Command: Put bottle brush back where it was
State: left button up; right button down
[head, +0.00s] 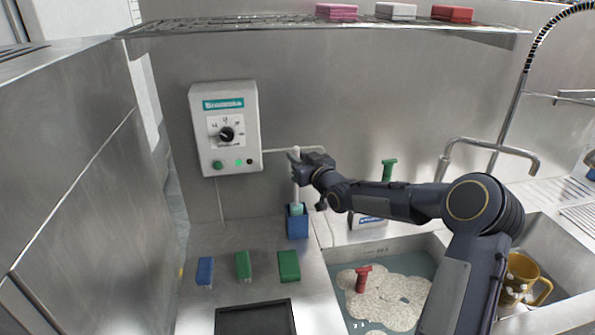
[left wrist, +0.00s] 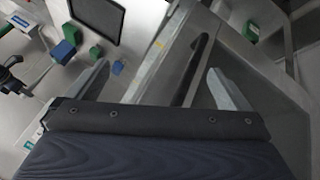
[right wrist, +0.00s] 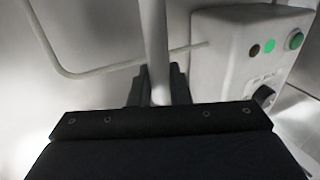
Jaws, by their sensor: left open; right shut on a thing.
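The bottle brush has a pale upright handle (head: 296,186) and a light teal lower part (head: 296,209). My right gripper (head: 297,158) is shut on the handle near its top. The handle also shows between the fingers in the right wrist view (right wrist: 157,50). The teal part is at the mouth of a blue holder (head: 297,228) on the counter by the back wall. The brush's lower end is hidden, and how deep it sits I cannot tell. My left gripper (left wrist: 160,88) is open and empty in the left wrist view, outside the head view.
A grey control box (head: 225,128) hangs on the wall, left of my right gripper. Blue (head: 205,271) and green (head: 289,266) blocks stand on the counter behind a dark tray (head: 255,319). The sink (head: 420,262) and a mug (head: 520,280) are to the right.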

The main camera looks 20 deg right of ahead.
send_over(296, 187)
notch_tip(296, 187, down, 5)
jog(key=shift+d+r+p, duration=0.2)
jog(key=shift+d+p, duration=0.05)
jog(key=shift+p, duration=0.1)
jog(key=c, duration=1.4)
grip_release()
jog(key=shift+f, duration=0.1)
jog(key=shift+o, duration=0.2)
